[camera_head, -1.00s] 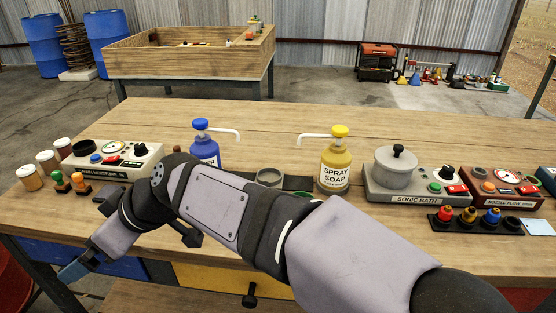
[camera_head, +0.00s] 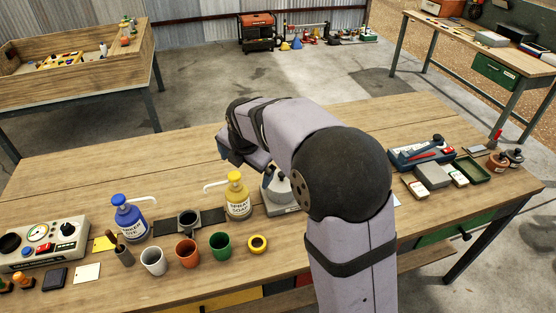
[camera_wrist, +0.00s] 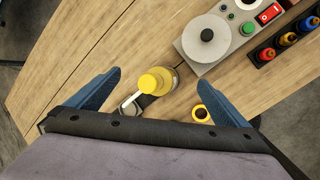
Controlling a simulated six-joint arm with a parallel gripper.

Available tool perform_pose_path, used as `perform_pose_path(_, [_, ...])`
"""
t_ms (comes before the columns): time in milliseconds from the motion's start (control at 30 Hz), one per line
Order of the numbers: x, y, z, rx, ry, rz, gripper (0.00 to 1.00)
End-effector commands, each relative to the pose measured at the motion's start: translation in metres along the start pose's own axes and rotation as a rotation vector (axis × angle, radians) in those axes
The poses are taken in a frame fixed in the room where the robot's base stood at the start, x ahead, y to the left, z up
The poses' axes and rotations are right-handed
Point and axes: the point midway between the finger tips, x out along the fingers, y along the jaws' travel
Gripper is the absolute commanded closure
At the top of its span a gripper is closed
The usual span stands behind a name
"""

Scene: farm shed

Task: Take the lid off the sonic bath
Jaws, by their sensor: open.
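The sonic bath (camera_wrist: 236,41) is a grey box in the upper right of the wrist view. Its round pale grey lid (camera_wrist: 203,50) is on it, with a dark knob (camera_wrist: 207,34) at the centre. In the head view, my arm hides most of the bath; part of the lid (camera_head: 276,195) shows left of my arm. My gripper (camera_wrist: 160,73) is open and empty, blue fingers apart, above the table. The lid lies beyond and right of the fingers in the wrist view, clear of them. In the head view my gripper (camera_head: 232,154) is partly hidden by my arm.
A yellow ring (camera_head: 257,244) and several cups, including a green cup (camera_head: 220,246), stand nearer. The table behind is clear.

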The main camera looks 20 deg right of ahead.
Motion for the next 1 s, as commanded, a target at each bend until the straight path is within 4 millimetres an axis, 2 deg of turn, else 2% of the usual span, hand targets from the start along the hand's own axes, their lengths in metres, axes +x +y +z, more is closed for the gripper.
perform_pose_path(33, [-0.012, -0.012, 0.021, -0.047, -0.020, -0.040, 0.00])
perform_pose_path(100, [-0.012, -0.028, 0.039, -0.118, -0.042, -0.086, 0.00])
perform_pose_path(200, [-0.008, -0.050, 0.055, -0.217, -0.058, -0.151, 0.00])
perform_pose_path(300, [0.005, -0.063, 0.055, -0.292, -0.058, -0.196, 0.00])
perform_pose_path(400, [0.011, -0.068, 0.054, -0.323, -0.058, -0.214, 0.00])
perform_pose_path(567, [0.015, -0.069, 0.054, -0.328, -0.058, -0.216, 0.00])
perform_pose_path(800, [0.031, -0.072, 0.056, -0.327, -0.057, -0.216, 0.00])
perform_pose_path(1000, [0.034, -0.072, 0.056, -0.325, -0.058, -0.215, 0.00])
